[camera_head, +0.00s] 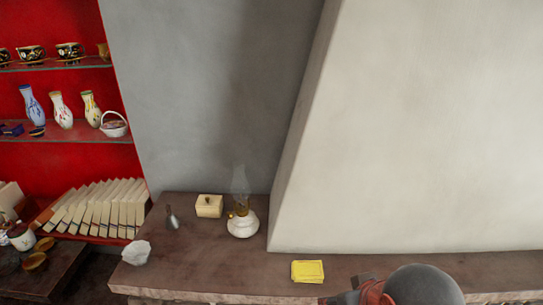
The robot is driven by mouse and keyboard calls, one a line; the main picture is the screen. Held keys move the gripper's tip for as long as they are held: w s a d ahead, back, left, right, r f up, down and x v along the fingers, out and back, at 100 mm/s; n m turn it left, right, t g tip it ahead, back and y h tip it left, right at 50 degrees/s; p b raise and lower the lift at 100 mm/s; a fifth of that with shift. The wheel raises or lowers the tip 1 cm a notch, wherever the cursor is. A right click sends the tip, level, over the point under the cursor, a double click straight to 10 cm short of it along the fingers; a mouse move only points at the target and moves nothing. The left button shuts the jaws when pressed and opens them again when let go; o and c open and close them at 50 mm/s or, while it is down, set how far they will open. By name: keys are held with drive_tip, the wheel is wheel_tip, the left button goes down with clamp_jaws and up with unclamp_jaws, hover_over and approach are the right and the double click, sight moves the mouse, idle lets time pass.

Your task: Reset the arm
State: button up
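My gripper is not in view, so its fingers cannot be seen. A dark grey rounded shape with a red band shows at the bottom edge, right of the middle. It is cut off by the frame, and I cannot tell whether it is part of my arm. It overlaps the front of the brown ledge (215,275) in the picture.
On the ledge are a yellow stack (308,271), an oil lamp (242,225), a cream box (209,206), a small grey item (172,219) and a white crumpled piece (136,252). A pale wall (420,130) rises behind. Red shelves (60,100) with vases and books stand left.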

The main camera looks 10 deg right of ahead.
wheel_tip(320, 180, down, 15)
drive_tip(key=b, duration=1.4)
